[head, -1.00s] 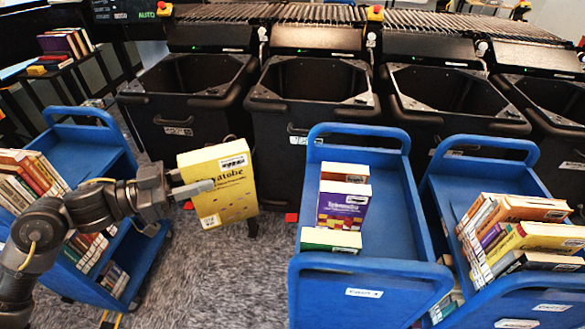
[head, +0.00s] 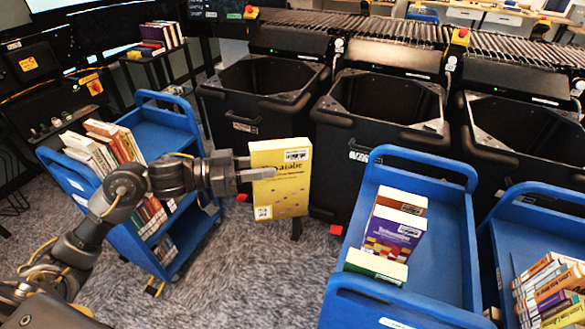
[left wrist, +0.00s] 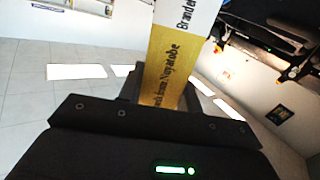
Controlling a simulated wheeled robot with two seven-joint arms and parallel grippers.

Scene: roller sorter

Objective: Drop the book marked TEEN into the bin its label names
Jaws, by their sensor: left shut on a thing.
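A yellow book (head: 285,190) with a white label on its cover is held upright above the floor in the head view. Its label is too small to read, so I cannot tell if it says TEEN. My left gripper (head: 258,174) is shut on its left edge. The book's yellow and white spine (left wrist: 168,65) shows in the left wrist view. Black open-topped bins stand behind it: a left one (head: 262,80), a middle one (head: 385,100) and a right one (head: 525,135). Their labels are not legible. My right gripper is not in view.
A blue cart (head: 455,235) with several books stands right of the held book. Another blue cart (head: 150,118) with books stands left, and a third (head: 535,205) at far right. A roller conveyor (head: 400,33) runs behind the bins.

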